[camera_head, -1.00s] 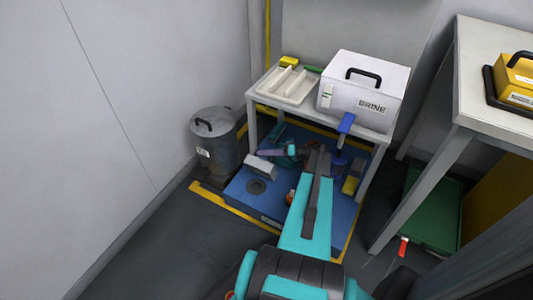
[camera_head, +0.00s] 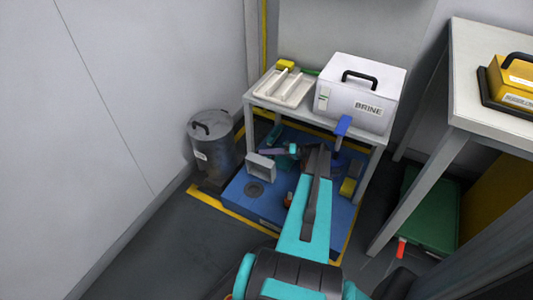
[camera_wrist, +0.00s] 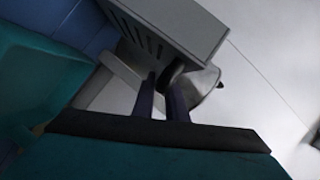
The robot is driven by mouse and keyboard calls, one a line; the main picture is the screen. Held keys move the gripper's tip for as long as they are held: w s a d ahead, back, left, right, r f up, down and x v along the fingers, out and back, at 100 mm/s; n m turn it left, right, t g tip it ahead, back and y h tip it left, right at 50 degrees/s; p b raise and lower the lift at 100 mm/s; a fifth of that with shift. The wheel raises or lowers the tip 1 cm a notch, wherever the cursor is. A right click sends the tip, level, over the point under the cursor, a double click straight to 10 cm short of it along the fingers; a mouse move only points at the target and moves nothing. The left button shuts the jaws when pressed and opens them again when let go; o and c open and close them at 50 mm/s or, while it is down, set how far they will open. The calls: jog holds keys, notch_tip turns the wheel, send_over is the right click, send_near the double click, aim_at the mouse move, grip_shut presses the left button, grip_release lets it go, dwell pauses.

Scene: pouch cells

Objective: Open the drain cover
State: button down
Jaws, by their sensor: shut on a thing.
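A light grey slotted block, which looks like the drain cover (camera_head: 261,167), stands tilted over the blue floor platform in the head view. In the wrist view the cover (camera_wrist: 185,25) fills the top middle, with a row of dark slots on its face. My gripper (camera_wrist: 165,82) has its two dark fingers close together at a dark rounded handle (camera_wrist: 172,71) beside the cover, and is shut on it. In the head view my gripper (camera_head: 268,152) reaches under the bench; its fingertips are small and partly hidden at the block.
The blue platform (camera_head: 235,190) has a dark round fitting (camera_head: 254,189) and a yellow edge. A grey lidded bin (camera_head: 212,145) stands to the left. The bench (camera_head: 300,117) above bears a white BRINE box (camera_head: 350,95) and a tray (camera_head: 283,88).

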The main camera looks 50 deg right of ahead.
jog(key=shift+w, duration=0.15)
jog(key=c, duration=1.8)
grip_release()
jog(key=shift+a+f, duration=0.1)
jog(key=shift+o, duration=0.2)
jog(key=shift+r+p, duration=0.45)
jog(key=shift+r, duration=0.45)
notch_tip(320, 180, up, 2)
jog(key=shift+r+p, duration=0.15)
jog(key=shift+p, duration=0.4)
jog(key=s+a+p, duration=0.3)
jog(key=s+a, duration=0.7)
jog(key=s, duration=0.2)
jog(key=shift+a+r, duration=0.35)
jog(key=shift+r, duration=0.1)
jog(key=shift+c, duration=0.4)
